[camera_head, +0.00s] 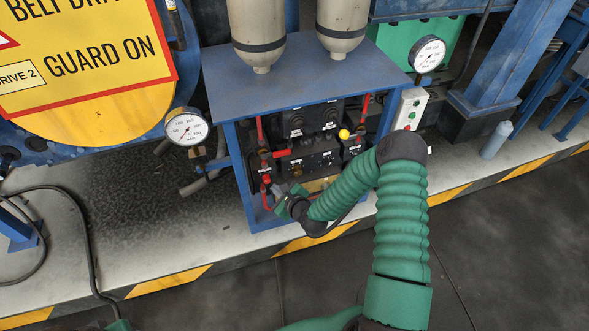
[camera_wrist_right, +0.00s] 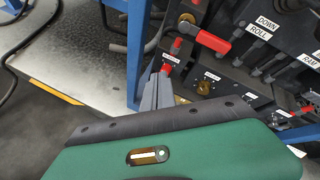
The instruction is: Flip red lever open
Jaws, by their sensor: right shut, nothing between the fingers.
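A red lever (camera_head: 283,152) sticks out to the right from a valve on the left of the black control panel inside the blue frame. It also shows in the right wrist view (camera_wrist_right: 213,42), lying roughly level. A smaller red part (camera_wrist_right: 167,68) sits lower left, just beyond my fingertips. My right gripper (camera_head: 278,190) is at the lower left of the panel, below the lever. In the right wrist view its grey fingers (camera_wrist_right: 158,90) are together and empty, close to the small red part; I cannot tell whether they touch it. My left gripper is not seen.
The blue frame (camera_head: 290,72) has a top plate and legs around the panel. A pressure gauge (camera_head: 187,127) stands left of it, and a button box (camera_head: 410,108) is on its right. A black cable (camera_head: 85,245) lies at the left. The dark floor in front is clear.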

